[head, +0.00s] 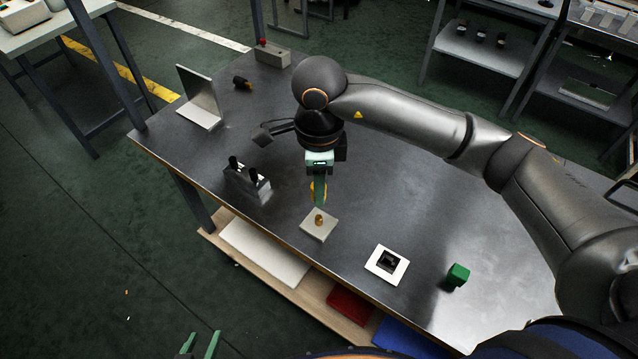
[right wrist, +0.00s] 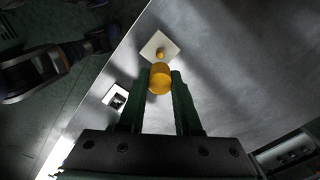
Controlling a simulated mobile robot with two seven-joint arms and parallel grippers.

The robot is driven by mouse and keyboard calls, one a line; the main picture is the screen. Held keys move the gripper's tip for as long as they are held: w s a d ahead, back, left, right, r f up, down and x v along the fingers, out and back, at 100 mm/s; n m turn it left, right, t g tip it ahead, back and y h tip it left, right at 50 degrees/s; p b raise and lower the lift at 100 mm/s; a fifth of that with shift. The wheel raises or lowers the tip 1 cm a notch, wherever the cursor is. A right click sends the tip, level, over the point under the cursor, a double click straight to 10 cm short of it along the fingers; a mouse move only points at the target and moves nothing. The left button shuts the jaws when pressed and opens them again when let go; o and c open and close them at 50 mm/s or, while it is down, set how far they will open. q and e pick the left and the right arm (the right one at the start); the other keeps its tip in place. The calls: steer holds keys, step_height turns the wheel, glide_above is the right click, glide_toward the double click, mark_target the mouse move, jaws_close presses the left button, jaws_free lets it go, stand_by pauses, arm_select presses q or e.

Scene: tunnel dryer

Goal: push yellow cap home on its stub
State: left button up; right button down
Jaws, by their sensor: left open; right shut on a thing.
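The yellow cap (head: 312,192) is held between the green fingers of my right gripper (head: 318,196), partly hidden by a finger in the head view. In the right wrist view the cap (right wrist: 160,80) sits between both fingertips. The small brass-yellow stub (head: 319,219) stands on a pale square plate (head: 316,231) on the table, just nearer the front edge than the cap. The stub also shows beyond the cap in the right wrist view (right wrist: 160,53). The cap appears apart from the stub. My left gripper (head: 200,346) is open and empty at the bottom, off the table.
The dark metal table (head: 370,195) also holds a white-framed square socket (head: 387,264), a green cube (head: 458,274), a grey holder with black-topped pieces (head: 248,182), a metal angle bracket (head: 200,105) and a box with a red button (head: 272,53). The table is clear around the plate.

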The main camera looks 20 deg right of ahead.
mark_target(319, 217)
steer(key=shift+f+b, duration=2.65)
steer(key=shift+f, duration=0.25)
steer(key=shift+b, duration=0.75)
steer(key=shift+f+b, duration=1.75)
steer(key=c, duration=0.5)
jaws_free()
step_height(319, 217, up, 2)
steer(key=shift+r, duration=0.1)
step_height(319, 217, up, 10)
steer(key=shift+f, duration=0.15)
steer(key=shift+r, duration=0.4)
